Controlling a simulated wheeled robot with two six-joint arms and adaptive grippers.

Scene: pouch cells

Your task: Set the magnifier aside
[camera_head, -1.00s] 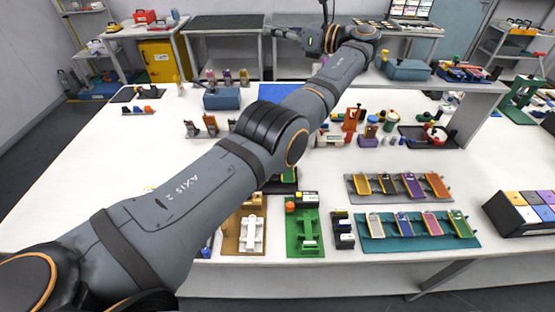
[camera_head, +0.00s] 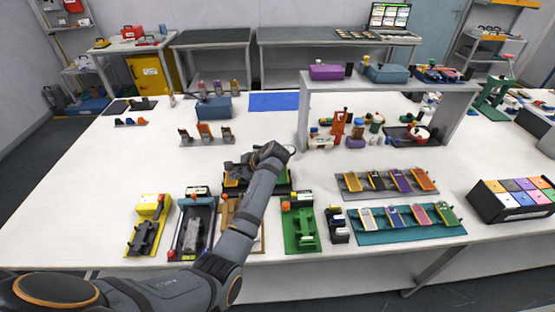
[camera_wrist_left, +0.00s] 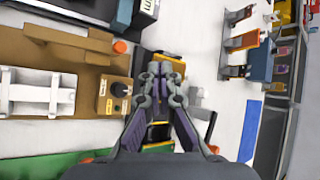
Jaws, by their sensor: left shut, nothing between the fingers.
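My left arm (camera_head: 243,215) reaches in from the lower left of the head view. Its wrist is over a dark fixture with yellow parts (camera_head: 238,182) in the middle of the bench. The arm mostly hides the gripper there. In the left wrist view my left gripper (camera_wrist_left: 161,75) is shut and empty. Its fingers are above a black and yellow piece (camera_wrist_left: 159,134), and I cannot tell whether they touch it. I cannot pick out the magnifier with certainty; it may be hidden under the arm. My right gripper is not in view.
A brown station (camera_wrist_left: 60,45) lies beside the gripper, and a green station (camera_head: 307,243) is to its right. Trays of coloured pouch cells (camera_head: 407,236) and a raised shelf (camera_head: 390,83) stand further right. The white bench (camera_head: 90,190) is clear at the left.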

